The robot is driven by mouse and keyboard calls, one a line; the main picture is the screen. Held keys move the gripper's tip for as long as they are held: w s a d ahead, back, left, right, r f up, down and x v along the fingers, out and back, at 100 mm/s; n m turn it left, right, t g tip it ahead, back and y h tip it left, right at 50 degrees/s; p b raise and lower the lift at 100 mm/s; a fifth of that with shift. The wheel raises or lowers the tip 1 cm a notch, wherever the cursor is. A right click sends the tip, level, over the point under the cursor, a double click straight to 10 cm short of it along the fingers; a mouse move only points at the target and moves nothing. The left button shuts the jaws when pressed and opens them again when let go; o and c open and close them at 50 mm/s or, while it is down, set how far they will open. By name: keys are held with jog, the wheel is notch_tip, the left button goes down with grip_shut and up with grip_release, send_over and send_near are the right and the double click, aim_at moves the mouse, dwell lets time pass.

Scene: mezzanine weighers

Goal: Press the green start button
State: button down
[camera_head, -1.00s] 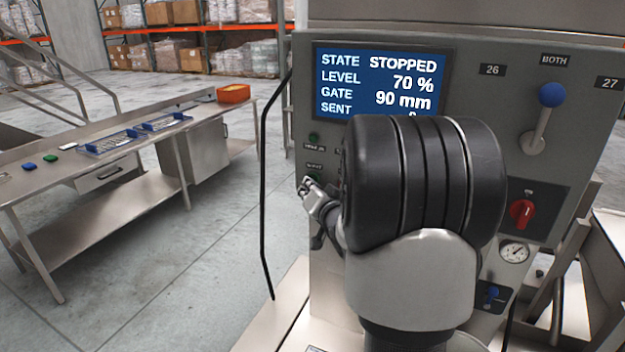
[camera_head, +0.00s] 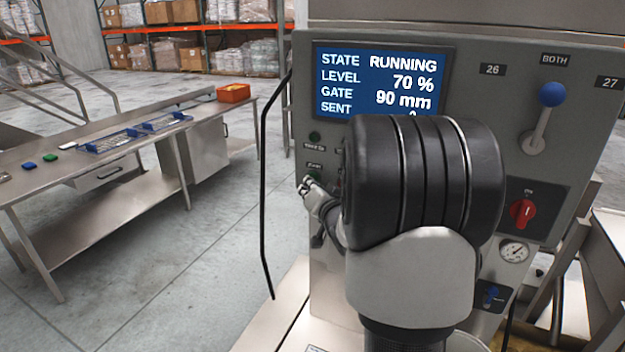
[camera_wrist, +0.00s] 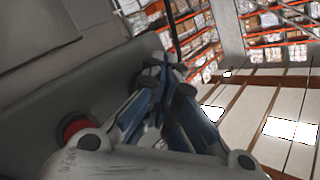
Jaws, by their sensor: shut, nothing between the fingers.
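The control panel (camera_head: 470,120) of the machine fills the right of the head view. Its blue screen (camera_head: 350,78) reads STATE RUNNING, LEVEL 70 %, GATE 90 mm. A small green start button (camera_head: 312,175) sits low at the panel's left edge, mostly hidden behind my fingertips. My gripper (camera_head: 306,186) is shut and empty, its tips at the button; I cannot tell whether they touch it. In the wrist view my closed fingers (camera_wrist: 164,70) point at the panel edge, and the button is hidden there.
A red button (camera_wrist: 75,127) shows beside my gripper in the wrist view. A blue-knobbed lever (camera_head: 551,95) and red rotary switch (camera_head: 522,212) are at right. A steel table (camera_head: 120,150) stands left, with clear floor between.

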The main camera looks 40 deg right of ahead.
jog(key=shift+s+a, duration=0.25)
jog(key=shift+a, duration=0.35)
jog(key=a, duration=0.1)
jog(key=s+a+b, duration=0.1)
jog(key=a, duration=0.1)
jog(key=s+a, duration=0.1)
jog(key=shift+a+b, duration=0.3)
jog(key=shift+b, duration=0.1)
dwell(0.6)
